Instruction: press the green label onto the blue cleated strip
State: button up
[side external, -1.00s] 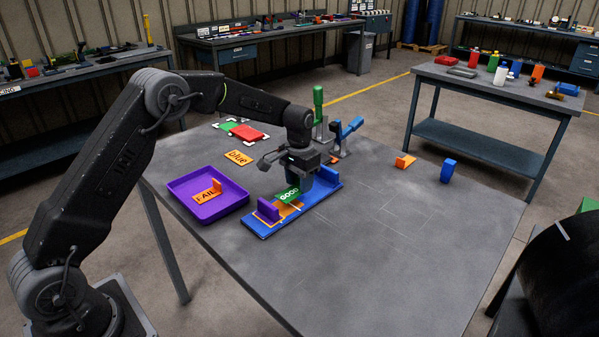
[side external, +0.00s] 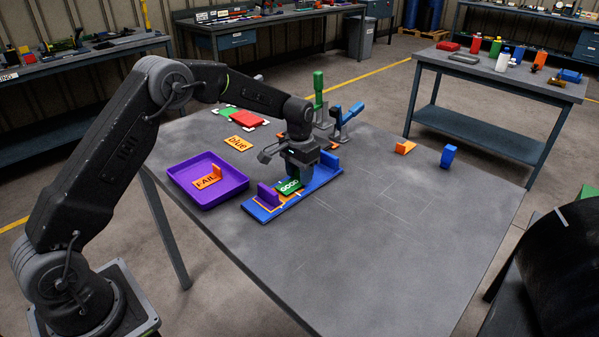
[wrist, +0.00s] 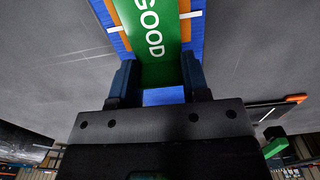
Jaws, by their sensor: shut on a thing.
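The green label (side external: 289,187), marked GOOD, is at the middle of the blue cleated strip (side external: 264,216) on the table. My gripper (side external: 300,175) is over the strip, pointing down, and is shut on the green label. In the wrist view the label (wrist: 154,45) runs between the two fingers of my gripper (wrist: 158,80), with blue and orange parts of the strip (wrist: 197,35) on both sides. The label sits very low over the strip; I cannot tell whether it touches. A purple upright block (side external: 268,196) stands on the strip's near end, a blue one (side external: 330,160) at its far end.
A purple tray (side external: 236,186) holding an orange FAIL label (side external: 207,180) lies left of the strip. An orange piece (side external: 405,147) and blue block (side external: 448,157) lie right; the front table is clear.

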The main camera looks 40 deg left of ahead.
jog(key=shift+f, duration=0.5)
dwell(0.7)
jog(key=o, duration=1)
jog(key=shift+c, duration=0.2)
jog(key=shift+r, duration=0.1)
notch_tip(320, 180, up, 14)
notch_tip(320, 180, up, 7)
dwell(1.2)
dwell(0.4)
